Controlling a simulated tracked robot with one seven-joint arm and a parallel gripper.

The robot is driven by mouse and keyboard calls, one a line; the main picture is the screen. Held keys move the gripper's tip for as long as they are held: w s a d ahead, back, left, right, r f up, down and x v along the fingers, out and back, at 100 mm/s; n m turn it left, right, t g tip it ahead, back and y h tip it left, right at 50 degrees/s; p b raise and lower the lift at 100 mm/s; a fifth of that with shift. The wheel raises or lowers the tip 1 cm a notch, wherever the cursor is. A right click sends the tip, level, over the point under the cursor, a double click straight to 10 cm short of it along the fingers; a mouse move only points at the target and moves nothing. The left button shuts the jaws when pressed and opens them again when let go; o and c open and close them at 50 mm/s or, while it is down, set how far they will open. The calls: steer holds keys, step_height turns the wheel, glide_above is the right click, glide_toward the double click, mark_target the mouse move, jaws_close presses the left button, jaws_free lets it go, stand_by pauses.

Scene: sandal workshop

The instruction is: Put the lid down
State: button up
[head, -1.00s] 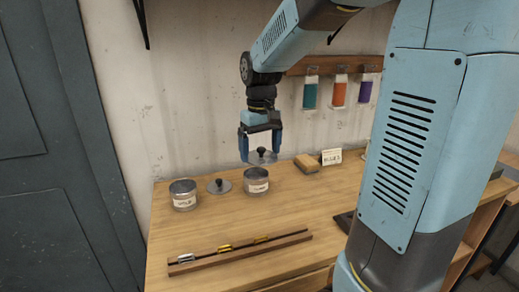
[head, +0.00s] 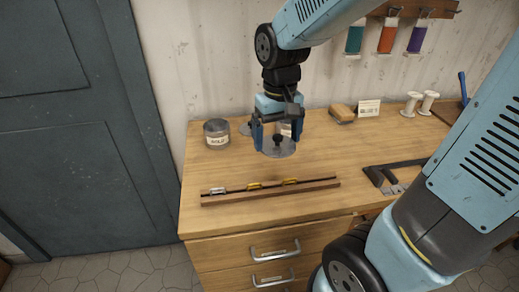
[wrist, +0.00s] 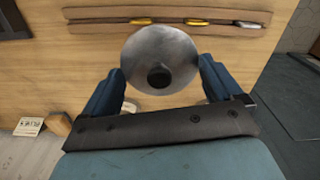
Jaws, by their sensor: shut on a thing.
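My gripper (head: 277,138) is shut on a round grey metal lid (head: 280,150) with a black knob. The lid also shows in the wrist view (wrist: 160,50), between my two blue fingers, its knob toward the camera. It is held over the bench in front of the right tin (head: 286,129), which is mostly hidden behind my gripper. A second lid (head: 245,129) lies on the bench, partly hidden by my gripper. An open labelled tin (head: 217,135) stands to its left. I cannot tell the lid's exact height above the wood.
A wooden rail (head: 270,191) with small metal pieces lies along the front of the wooden bench (head: 320,150). A brush-like block (head: 342,112) and a card (head: 369,108) stand at the back. Bare wood lies between lid and rail.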

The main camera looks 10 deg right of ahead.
steer(key=w+f, duration=0.3)
steer(key=w, duration=0.1)
steer(key=w+a+f, duration=0.1)
steer(key=w+f, duration=0.2)
steer(key=w, duration=0.1)
steer(key=w+a+f, duration=0.1)
steer(key=w+f, duration=0.2)
steer(key=w, duration=0.1)
steer(key=shift+w+a, duration=0.15)
steer(key=shift+a, duration=0.1)
steer(key=shift+w+f, duration=0.2)
steer(key=shift+f, duration=1.6)
steer(key=o, duration=0.7)
steer(key=shift+f, duration=0.1)
steer(key=shift+w, duration=0.1)
